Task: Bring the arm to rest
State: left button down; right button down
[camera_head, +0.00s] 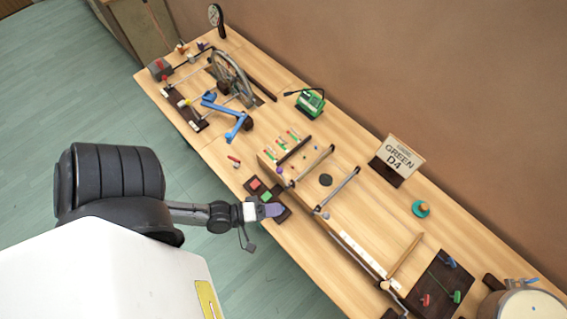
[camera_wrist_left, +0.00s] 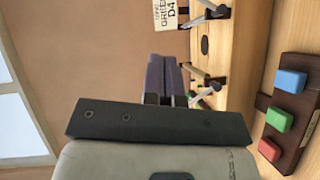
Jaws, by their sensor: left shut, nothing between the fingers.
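My left gripper (camera_head: 272,209) is shut and empty, with its purple-blue fingers together. In the head view it overlaps the lower end of a dark board with coloured blocks (camera_head: 281,194) at the table's front edge. In the left wrist view the shut fingers (camera_wrist_left: 172,77) point toward the wall, and the same board (camera_wrist_left: 299,143) lies off to the right, apart from them. Its blue, green and red blocks all show there. In the head view the red block (camera_head: 255,184) and green block (camera_head: 266,197) show; the blue one is hidden or blends with the fingers. My right gripper is out of view.
The wooden table (camera_head: 345,135) carries a spoked wheel (camera_head: 232,78), a blue lever (camera_head: 226,112), a green device (camera_head: 310,102), rods on posts, a "GREEN D4" sign (camera_head: 398,158) and a drum (camera_head: 522,304). Floor (camera_head: 90,100) is clear left of the table.

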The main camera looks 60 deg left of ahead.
pick_arm(q)
jog(key=shift+s, duration=0.15)
dwell(0.7)
jog(key=s+d+f+m+g, duration=0.3)
jog(key=s+f+m+g, duration=0.1)
jog(key=f+m+g, duration=0.4)
jog(key=s+a+r+m+g+y, duration=0.2)
jog(key=s+m+g+y, duration=0.1)
jog(key=s+m+g, duration=0.4)
jog(key=w+d+r+t, duration=0.3)
jog(key=w+r, duration=0.6)
jog(key=r, duration=0.2)
notch_tip(320, 180, up, 14)
jog(key=y+p, duration=0.1)
jog(key=p, duration=1.3)
jog(key=shift+a, duration=0.15)
